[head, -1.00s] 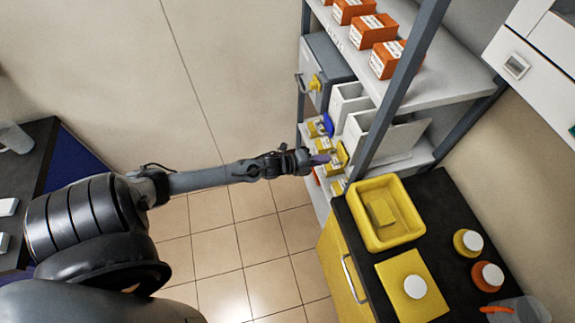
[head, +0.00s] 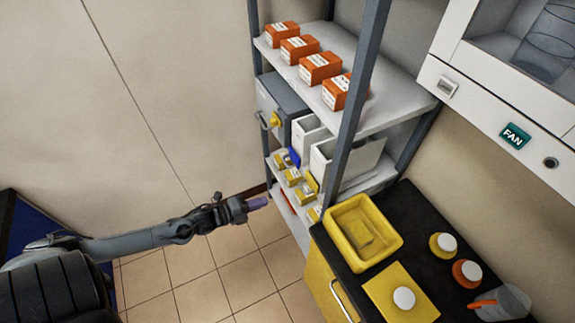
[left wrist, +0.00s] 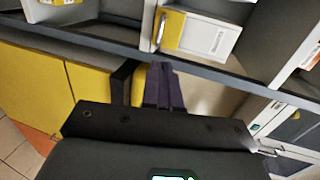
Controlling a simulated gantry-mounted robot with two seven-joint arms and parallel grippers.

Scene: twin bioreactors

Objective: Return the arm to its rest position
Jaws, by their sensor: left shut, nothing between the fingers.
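My left arm comes in from the left in the head view. Its gripper (head: 257,203) is shut and empty, in the air over the tiled floor, to the left of the shelf rack and apart from it. In the left wrist view the purple fingers of this gripper (left wrist: 163,75) are together with nothing between them. Behind them are the rack's edge and a yellow cabinet front. My right gripper is not seen in either view.
The rack holds orange boxes (head: 319,68) on top and small yellow boxes (head: 309,187) lower down. A yellow tray (head: 333,219) stands on the black counter (head: 425,214), beside lidded jars (head: 466,272). The floor left of the rack is clear.

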